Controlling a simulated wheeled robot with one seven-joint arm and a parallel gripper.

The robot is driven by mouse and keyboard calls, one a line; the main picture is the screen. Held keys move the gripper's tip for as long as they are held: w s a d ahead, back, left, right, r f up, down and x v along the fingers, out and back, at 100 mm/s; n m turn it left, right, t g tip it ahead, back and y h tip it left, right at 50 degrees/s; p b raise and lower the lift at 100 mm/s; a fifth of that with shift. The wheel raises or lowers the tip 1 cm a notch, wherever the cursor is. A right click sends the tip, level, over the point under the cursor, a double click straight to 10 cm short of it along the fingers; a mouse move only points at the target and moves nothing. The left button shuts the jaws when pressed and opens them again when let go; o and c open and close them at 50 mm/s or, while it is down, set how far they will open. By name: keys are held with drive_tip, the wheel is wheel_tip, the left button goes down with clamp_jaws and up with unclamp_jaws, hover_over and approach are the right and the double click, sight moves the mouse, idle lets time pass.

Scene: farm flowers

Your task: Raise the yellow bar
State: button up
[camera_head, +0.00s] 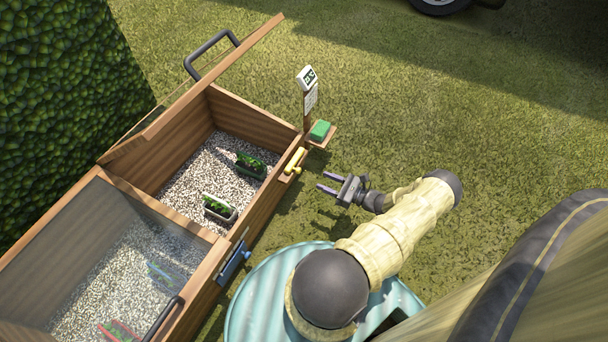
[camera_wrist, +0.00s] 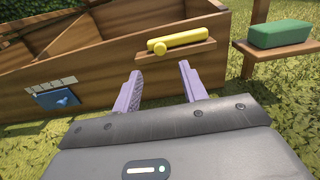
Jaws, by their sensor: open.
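The yellow bar (camera_head: 295,160) is mounted on the outer front wall of the wooden planter box, near its right end. In the wrist view the yellow bar (camera_wrist: 183,41) lies nearly level, tilted slightly, with a round knob at its left end, over a small wooden ledge. My gripper (camera_head: 325,182) is open and empty, a short way right of the bar and apart from it. In the wrist view my gripper's two purple fingers (camera_wrist: 163,80) point toward the box wall, just below the bar, with a gap between them.
The wooden box (camera_head: 262,205) has an open lid over gravel and potted plants. A blue latch (camera_head: 234,263) sits on the front wall, further left. A green block (camera_head: 320,130) rests on a side shelf below a sign (camera_head: 307,80). Grass to the right is clear.

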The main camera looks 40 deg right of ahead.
sight(300, 171)
drive_tip(key=b+x, duration=0.2)
drive_tip(key=x, duration=0.6)
drive_tip(key=shift+w+a+f+b, duration=0.1)
drive_tip(key=shift+w+a+b, duration=0.1)
drive_tip(key=shift+b, duration=0.2)
drive_tip(key=shift+w, duration=0.35)
clamp_jaws()
